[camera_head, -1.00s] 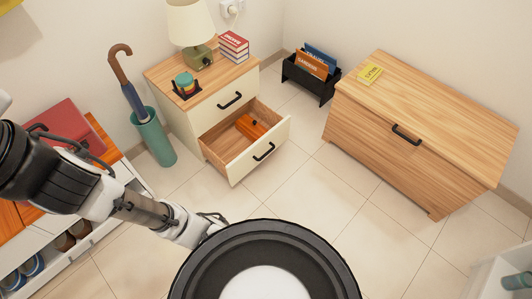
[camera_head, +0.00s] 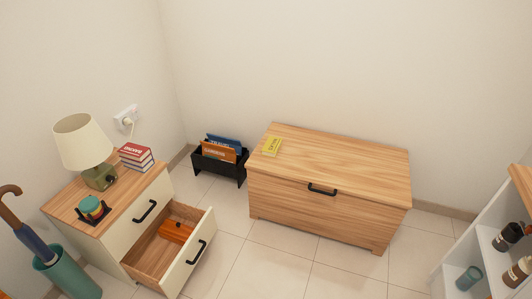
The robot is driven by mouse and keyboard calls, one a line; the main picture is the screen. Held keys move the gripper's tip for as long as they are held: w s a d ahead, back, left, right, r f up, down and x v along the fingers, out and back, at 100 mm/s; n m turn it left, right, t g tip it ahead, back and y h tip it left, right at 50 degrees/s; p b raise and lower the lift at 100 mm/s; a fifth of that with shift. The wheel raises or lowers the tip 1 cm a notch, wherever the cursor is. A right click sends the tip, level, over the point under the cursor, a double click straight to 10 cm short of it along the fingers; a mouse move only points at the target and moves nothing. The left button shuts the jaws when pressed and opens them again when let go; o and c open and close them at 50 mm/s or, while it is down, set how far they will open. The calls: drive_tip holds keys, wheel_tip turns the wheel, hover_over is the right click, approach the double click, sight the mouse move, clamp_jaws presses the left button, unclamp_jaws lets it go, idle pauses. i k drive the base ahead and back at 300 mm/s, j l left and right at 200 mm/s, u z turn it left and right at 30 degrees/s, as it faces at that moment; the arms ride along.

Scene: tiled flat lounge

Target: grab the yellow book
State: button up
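My gripper and arm do not show in the head view now.
Left of the chest stand a black magazine rack (camera_head: 218,172) and a nightstand (camera_head: 120,205) with a lamp and stacked books. Its open drawer (camera_head: 202,248) juts out over the floor. A white shelf (camera_head: 490,235) stands at right. Tiled floor before the chest is clear.

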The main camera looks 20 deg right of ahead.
sight(272, 146)
drive_tip(key=i+l, duration=0.25)
drive_tip(key=i, duration=0.2)
drive_tip(key=i+l+z, duration=0.15)
drive_tip(key=i+l, duration=0.15)
drive_tip(key=i, duration=0.15)
drive_tip(key=i+l, duration=0.2)
drive_tip(key=i, duration=0.25)
drive_tip(key=i+l+z, duration=0.15)
drive_tip(key=i, duration=0.35)
drive_tip(key=i+l, duration=0.2)
drive_tip(key=i, duration=0.25)
drive_tip(key=l+z, duration=0.05)
